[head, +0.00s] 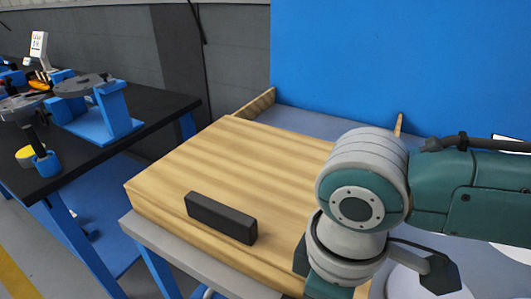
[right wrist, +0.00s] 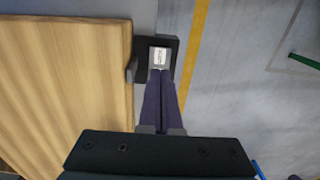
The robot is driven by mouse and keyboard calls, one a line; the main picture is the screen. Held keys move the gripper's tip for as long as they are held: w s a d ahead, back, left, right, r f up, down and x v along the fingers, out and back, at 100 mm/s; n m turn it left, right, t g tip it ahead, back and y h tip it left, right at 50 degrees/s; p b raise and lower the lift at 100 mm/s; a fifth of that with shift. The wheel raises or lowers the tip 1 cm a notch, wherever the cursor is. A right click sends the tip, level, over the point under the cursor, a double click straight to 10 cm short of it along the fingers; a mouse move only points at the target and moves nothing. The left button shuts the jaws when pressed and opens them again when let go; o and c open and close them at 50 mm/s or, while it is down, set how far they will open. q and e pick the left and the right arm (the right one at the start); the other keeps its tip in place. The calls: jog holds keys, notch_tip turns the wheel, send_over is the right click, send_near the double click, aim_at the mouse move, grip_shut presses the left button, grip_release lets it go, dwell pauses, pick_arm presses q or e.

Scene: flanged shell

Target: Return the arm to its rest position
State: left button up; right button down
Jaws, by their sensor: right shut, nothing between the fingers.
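My right arm (head: 440,190) comes in from the right in the head view, its teal and grey joints bent over the right edge of the wooden table. My right gripper (right wrist: 161,76) shows in the right wrist view with its two dark fingers together and nothing between them. It points down beside the table's edge, over the grey floor. Its fingers do not show in the head view. My left gripper is in neither view.
A black block (head: 221,218) lies on the wooden tabletop (head: 230,155). A black and blue bench (head: 165,105) with blue fixtures stands at left. A blue panel (head: 400,60) rises behind. In the right wrist view a black piece with a pale label (right wrist: 158,57) lies beyond the fingertips.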

jog(key=s+a+r+m+t+y+p, duration=0.1)
jog(key=s+a+r+m+y+p, duration=0.1)
jog(key=s+a+r+y, duration=0.35)
jog(key=s+d+r+m+t+h+p, duration=0.1)
jog(key=s+d+r+m+h+p, duration=0.2)
jog(key=d, duration=0.5)
jog(key=s+d+r+m+t+h+p, duration=0.1)
jog(key=s+d+r+m+t+h, duration=0.1)
jog(key=s+d+r+m, duration=0.4)
notch_tip(320, 180, up, 35)
jog(key=w+n+p, duration=0.1)
jog(key=w+p, duration=0.1)
jog(key=p, duration=3.4)
jog(key=shift+w+d+n, duration=0.15)
jog(key=shift+d+n, duration=0.25)
